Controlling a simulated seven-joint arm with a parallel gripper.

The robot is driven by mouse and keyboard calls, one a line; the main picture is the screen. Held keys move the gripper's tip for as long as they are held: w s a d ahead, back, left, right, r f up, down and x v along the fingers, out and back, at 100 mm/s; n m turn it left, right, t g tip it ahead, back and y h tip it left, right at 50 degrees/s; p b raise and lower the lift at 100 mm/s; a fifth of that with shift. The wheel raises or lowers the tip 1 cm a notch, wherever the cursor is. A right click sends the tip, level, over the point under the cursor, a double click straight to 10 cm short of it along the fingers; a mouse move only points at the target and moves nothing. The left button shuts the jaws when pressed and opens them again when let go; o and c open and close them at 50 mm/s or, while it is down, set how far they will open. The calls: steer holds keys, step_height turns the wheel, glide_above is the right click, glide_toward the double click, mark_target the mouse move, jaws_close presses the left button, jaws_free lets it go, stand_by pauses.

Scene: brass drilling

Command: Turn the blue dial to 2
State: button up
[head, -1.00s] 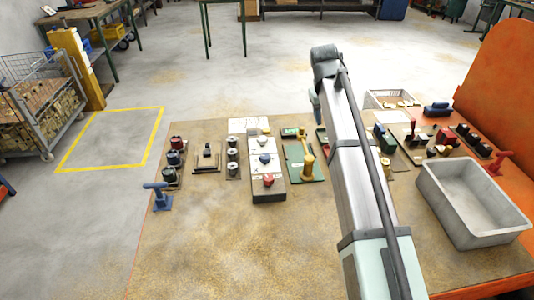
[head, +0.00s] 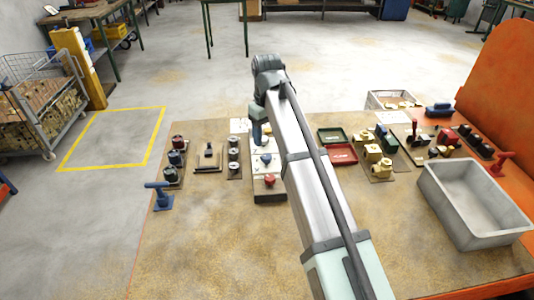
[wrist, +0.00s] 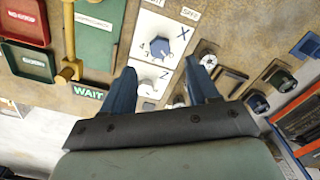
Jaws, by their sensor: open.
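The blue dial (wrist: 158,47) sits on a white panel (wrist: 169,22) in the wrist view, beside a large printed X. Small numerals stand around it, but I cannot read which one it points to. In the head view the blue dial (head: 266,158) shows just below my gripper (head: 257,140). My gripper also shows in the wrist view (wrist: 160,66), with its two blue fingers spread apart. The dial appears between and beyond the fingertips, with nothing held. I cannot tell the exact height of the fingers above it.
A pale knob (wrist: 147,84) by a printed Z is on the same panel. A red knob (head: 270,181) is at the panel's near end. Green and red trays (head: 340,152) lie right. The front left of the table is clear.

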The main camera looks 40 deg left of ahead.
mark_target(266, 157)
step_height(266, 157, down, 8)
steer(key=shift+r, duration=0.1)
stand_by(0.4)
steer(key=shift+c, duration=0.4)
steer(key=c, duration=1)
steer(key=shift+o, duration=0.2)
steer(key=shift+m, duration=0.4)
steer(key=m, duration=0.4)
steer(key=shift+m, duration=0.4)
steer(key=m, duration=0.6)
steer(key=shift+s+a, duration=0.1)
steer(key=shift+a, duration=0.05)
